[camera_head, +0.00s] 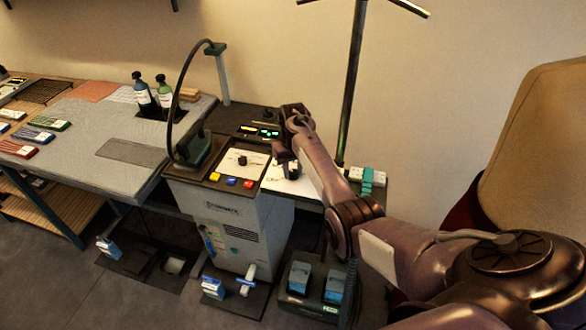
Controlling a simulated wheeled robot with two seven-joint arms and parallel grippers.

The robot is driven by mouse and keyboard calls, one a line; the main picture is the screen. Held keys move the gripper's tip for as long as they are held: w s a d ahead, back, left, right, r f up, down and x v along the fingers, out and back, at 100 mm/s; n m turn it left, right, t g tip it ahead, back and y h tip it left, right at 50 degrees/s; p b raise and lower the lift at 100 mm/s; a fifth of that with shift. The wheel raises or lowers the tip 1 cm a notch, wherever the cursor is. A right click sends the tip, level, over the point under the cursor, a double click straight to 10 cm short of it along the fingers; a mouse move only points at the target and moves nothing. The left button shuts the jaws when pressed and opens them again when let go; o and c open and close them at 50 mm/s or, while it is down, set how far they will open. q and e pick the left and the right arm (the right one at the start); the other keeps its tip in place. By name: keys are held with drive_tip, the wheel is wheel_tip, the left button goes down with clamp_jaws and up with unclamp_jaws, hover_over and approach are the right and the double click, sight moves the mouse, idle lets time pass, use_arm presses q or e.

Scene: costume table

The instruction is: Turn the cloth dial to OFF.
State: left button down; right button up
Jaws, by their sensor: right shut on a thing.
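A costume machine's control top carries two white dial panels. The left panel (236,173) has a dark dial (243,160) in plain view. On the right panel (274,181) a second dark dial, which I take as the cloth dial (293,174), is mostly covered by my gripper. My right gripper (288,165) points down over it and is shut on it. Its lettering and the OFF mark are too small or hidden to read. My left gripper is not in view.
Blue, red and yellow buttons (231,181) line the left panel's front edge. A display with green digits (268,133) sits behind. A curved dark hose (177,90) arches on the left, and a tall pole (352,85) stands behind my right arm. Bottles (143,93) stand on the grey table.

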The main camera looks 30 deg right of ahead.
drive_tip(key=shift+n, duration=0.3)
drive_tip(key=shift+r+n+p, duration=0.15)
drive_tip(key=shift+n+p, duration=0.55)
drive_tip(key=shift+n, duration=0.3)
drive_tip(key=n+p, duration=0.1)
drive_tip(key=n, duration=0.1)
drive_tip(key=shift+n, duration=0.3)
drive_tip(key=n, duration=0.3)
drive_tip(key=shift+p, duration=0.35)
drive_tip(key=shift+n, duration=1.7)
drive_tip(key=o, duration=1)
